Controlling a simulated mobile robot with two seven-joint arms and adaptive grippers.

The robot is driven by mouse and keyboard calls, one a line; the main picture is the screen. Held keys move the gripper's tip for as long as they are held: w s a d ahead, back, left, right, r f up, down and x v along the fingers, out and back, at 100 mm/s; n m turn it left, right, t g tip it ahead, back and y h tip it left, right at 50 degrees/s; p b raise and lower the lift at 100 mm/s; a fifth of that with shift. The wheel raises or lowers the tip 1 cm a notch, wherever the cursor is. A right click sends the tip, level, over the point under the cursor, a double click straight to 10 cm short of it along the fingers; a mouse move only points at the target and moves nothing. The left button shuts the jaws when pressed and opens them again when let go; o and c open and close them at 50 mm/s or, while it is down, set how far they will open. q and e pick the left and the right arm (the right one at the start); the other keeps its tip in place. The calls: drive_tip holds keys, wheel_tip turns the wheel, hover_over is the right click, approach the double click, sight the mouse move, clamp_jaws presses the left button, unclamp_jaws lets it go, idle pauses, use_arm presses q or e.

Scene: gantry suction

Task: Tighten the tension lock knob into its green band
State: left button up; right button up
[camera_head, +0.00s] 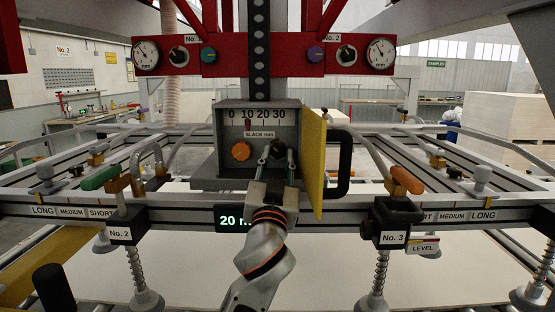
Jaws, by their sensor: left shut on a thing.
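An open grey box (203,172) at the centre holds a slack scale (258,117) marked 0 to 30 and an orange knob (241,150) on its left. My left gripper (277,153) reaches into the box from below, right of the orange knob. Its fingers are shut on a small dark knob, which is mostly hidden between them. I take this to be the tension lock knob. No green band can be made out around it; the fingers cover that area. My right gripper is not in view.
The box's yellow door (313,160) stands open on the right with a black handle (344,163). A green-lit display (231,219) sits below, partly behind my arm. Levers with green (100,178) and orange (407,180) grips stand on the rail at either side.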

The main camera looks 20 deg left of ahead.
use_arm(q)
drive_tip(key=shift+a+m+h, duration=0.15)
drive_tip(key=shift+m+h, duration=0.45)
drive_tip(key=shift+m, duration=0.7)
drive_tip(key=o, duration=0.8)
drive_tip(key=shift+s, duration=0.1)
drive_tip(key=v, duration=1.1)
drive_tip(key=shift+s+f, duration=0.15)
drive_tip(key=shift+s, duration=0.25)
